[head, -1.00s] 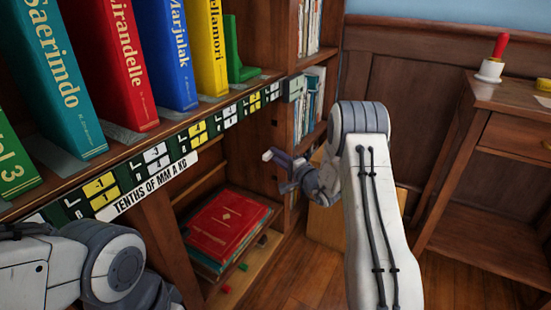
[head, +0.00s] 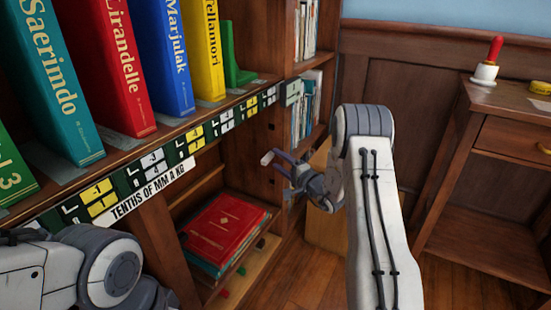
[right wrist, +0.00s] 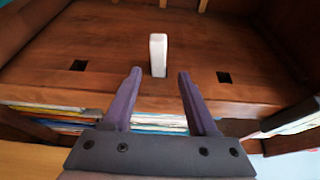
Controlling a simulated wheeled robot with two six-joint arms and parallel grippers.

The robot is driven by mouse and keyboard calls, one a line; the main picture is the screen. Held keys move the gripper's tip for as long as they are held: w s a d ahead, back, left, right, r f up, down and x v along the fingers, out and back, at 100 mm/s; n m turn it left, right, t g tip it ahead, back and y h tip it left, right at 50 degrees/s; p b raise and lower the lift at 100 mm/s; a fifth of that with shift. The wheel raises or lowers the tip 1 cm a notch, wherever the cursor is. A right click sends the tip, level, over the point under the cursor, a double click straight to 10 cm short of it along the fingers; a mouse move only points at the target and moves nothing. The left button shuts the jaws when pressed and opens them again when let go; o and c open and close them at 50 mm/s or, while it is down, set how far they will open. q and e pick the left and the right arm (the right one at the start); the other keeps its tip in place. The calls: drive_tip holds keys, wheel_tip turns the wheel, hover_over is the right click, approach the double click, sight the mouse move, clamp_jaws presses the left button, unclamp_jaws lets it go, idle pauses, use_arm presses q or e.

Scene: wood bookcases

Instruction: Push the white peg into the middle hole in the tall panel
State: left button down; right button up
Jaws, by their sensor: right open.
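The white peg (right wrist: 158,55) sticks out of the tall panel (right wrist: 110,45) in the right wrist view, between two dark square holes, a left one (right wrist: 78,66) and a right one (right wrist: 224,78). It is at the middle position; how deep it sits cannot be told. My right gripper (right wrist: 160,73) is open and empty, with the peg ahead of its fingertips and roughly centred between them. My left gripper is out of view.
A shelf edge with number labels (head: 155,160) and upright books runs left of my right gripper. Below lies a red book (head: 225,228) on a stack. A side table (head: 500,100) with a red-handled object (head: 489,62) stands at the right.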

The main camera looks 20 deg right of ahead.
drive_tip(key=p+v, duration=0.2)
drive_tip(key=v, duration=0.6)
drive_tip(key=shift+s, duration=0.2)
